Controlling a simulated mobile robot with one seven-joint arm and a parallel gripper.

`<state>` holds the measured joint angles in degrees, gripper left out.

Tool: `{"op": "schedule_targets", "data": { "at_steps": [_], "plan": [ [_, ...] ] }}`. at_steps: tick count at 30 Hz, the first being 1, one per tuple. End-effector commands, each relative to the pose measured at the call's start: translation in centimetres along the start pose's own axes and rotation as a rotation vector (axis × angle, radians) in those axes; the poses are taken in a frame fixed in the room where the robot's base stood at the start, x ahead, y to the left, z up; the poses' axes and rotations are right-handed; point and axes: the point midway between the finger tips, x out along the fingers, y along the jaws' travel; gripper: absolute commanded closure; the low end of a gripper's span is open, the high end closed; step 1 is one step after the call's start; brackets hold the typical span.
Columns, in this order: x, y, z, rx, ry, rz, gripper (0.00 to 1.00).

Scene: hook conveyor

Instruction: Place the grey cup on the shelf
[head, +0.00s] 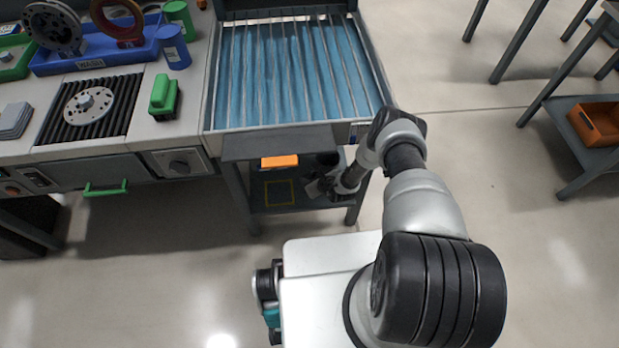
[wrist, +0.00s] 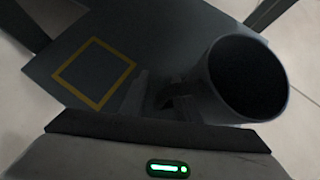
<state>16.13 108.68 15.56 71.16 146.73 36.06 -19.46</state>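The grey cup (wrist: 212,80) shows large in the wrist view, its dark round mouth toward the camera and its handle (wrist: 178,95) pointing left. In the head view the cup (head: 328,158) is a dark shape under the conveyor's front end. The shelf (wrist: 65,45) carries a yellow square outline; it also shows in the head view (head: 258,203). My gripper (wrist: 160,98) is at the handle side of the cup, with its fingers around or beside the handle; the dark picture hides how tightly. In the head view my gripper (head: 318,187) is over the shelf's right part. I cannot tell whether the cup touches the shelf.
A grey top panel (head: 235,148) and an orange block (head: 280,161) sit above the shelf, close to my gripper. The hook conveyor (head: 290,75) stands behind. A workbench (head: 190,135) is at left. The yellow square is empty.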

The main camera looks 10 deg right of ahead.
Motion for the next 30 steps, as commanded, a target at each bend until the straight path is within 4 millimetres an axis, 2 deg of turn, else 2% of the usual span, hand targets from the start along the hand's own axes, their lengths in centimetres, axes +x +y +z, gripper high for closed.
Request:
{"op": "schedule_targets", "data": {
  "at_steps": [8,11,21,25,30],
  "plan": [
    [-0.7,0.0,0.5,0.000,0.000,0.000,0.71],
    [-2.2,0.0,0.5,-0.001,0.002,0.001,0.71],
    [-9.4,0.0,0.5,0.000,0.002,0.000,0.71],
    [-11.2,0.0,0.4,0.001,0.001,0.001,0.71],
    [-12.2,0.0,0.3,0.000,0.000,0.000,0.71]
  ]
}}
